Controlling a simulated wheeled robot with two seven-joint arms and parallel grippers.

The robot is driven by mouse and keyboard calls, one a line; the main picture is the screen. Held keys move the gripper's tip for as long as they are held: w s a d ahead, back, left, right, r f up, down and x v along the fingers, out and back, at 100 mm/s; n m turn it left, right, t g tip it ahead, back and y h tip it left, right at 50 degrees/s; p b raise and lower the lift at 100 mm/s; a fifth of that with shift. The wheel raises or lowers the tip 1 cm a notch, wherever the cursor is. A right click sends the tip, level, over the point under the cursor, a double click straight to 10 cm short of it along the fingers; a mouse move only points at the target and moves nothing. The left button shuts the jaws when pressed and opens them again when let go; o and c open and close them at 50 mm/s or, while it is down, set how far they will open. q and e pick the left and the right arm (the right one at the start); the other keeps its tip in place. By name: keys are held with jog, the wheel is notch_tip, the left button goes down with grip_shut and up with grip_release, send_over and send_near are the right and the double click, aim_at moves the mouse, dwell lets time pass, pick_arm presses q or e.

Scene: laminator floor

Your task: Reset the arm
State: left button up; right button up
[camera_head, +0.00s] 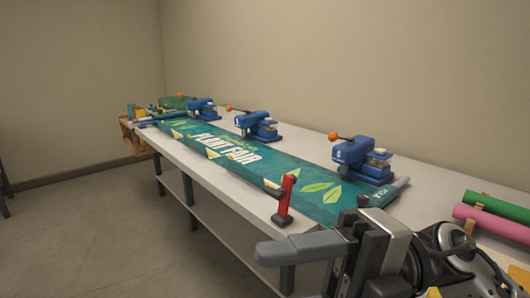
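One of my arms comes in at the lower right, so I take it as the right one. Its gripper (300,249) reaches left over the near edge of the white table (222,187). A grey finger shows from the side; I cannot tell whether the fingers are apart. I see nothing held in it. A red upright clamp or tool (286,199) stands on the table just beyond the gripper, apart from it. My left gripper is not in view.
A green "Plant Fair" banner (222,150) lies along the table. Blue presses with orange knobs stand along its far edge, the nearest (362,158) at right. Pink (492,222) and green rolls lie at far right. Grey floor (90,225) at left is clear.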

jog(key=w+d+f+m+t+h+p, duration=0.15)
jog(key=w+d+f+m+t, duration=0.35)
jog(key=m+t, duration=0.8)
jog(key=w+d+f+m+t+h, duration=0.1)
jog(key=w+f+m+t+h, duration=0.25)
jog(key=w+m+t, duration=0.65)
jog(key=s+d+f+m+g+h, duration=0.2)
jog(key=s+f+m+h, duration=0.1)
jog(key=f, duration=0.6)
jog(key=s+d+f+m+g+h+p, duration=0.1)
jog(key=s+d+f+m+g+h, duration=0.1)
jog(key=s+f+m, duration=0.4)
jog(key=s+d+f+m+g+h, duration=0.2)
jog(key=s+f+m+h, duration=0.2)
jog(key=f, duration=0.7)
jog(key=shift+s+f+m+h, duration=0.4)
jog(key=shift+s+h, duration=0.1)
jog(key=shift+h, duration=0.1)
